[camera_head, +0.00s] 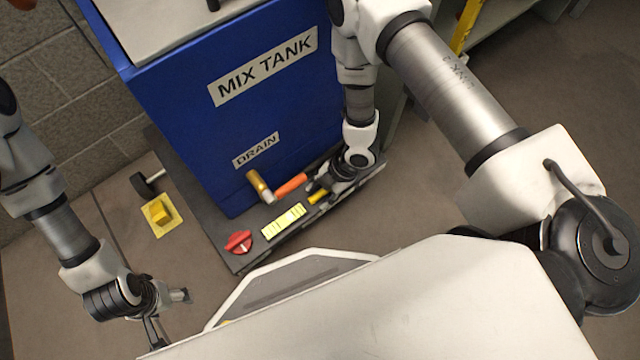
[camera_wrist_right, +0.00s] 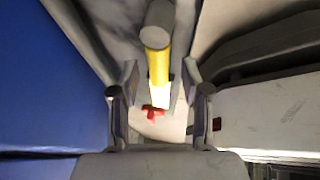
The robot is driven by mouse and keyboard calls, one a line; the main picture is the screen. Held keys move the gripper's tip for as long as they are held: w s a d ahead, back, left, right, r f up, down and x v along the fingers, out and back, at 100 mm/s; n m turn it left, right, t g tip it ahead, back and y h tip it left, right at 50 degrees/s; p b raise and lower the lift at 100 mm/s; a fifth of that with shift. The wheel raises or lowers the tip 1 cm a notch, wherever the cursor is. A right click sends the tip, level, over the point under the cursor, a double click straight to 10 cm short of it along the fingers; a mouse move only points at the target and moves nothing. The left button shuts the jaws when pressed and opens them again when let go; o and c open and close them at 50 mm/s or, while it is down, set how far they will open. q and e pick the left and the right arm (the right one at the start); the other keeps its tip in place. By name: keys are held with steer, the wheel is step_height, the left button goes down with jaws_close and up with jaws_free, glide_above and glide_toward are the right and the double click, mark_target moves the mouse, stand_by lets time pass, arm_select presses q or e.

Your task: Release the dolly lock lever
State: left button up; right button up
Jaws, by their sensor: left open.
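A yellow bar with a grey end (camera_wrist_right: 156,58), which looks like a lever, shows in the right wrist view between the fingers of my right gripper (camera_wrist_right: 160,98), with gaps on both sides. In the head view its yellow part (camera_head: 318,196) shows low by the dolly deck (camera_head: 222,232). My right gripper (camera_head: 326,184) is open there, partly hidden by its own wrist. A red handle (camera_head: 238,242) sits at the deck's near corner; it also shows in the right wrist view (camera_wrist_right: 152,111). No lever is labelled as the lock. My left gripper (camera_head: 168,312) is open and empty, away from the dolly.
The blue mix tank (camera_head: 190,130) stands on the deck. A brass drain fitting (camera_head: 259,185), an orange handle (camera_head: 291,184) and a yellow label (camera_head: 284,221) are close to my right gripper.

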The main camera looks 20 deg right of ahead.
steer(key=shift+r, duration=0.1)
steer(key=v, duration=1.1)
steer(key=shift+d+r, duration=0.2)
steer(key=shift+r, duration=0.2)
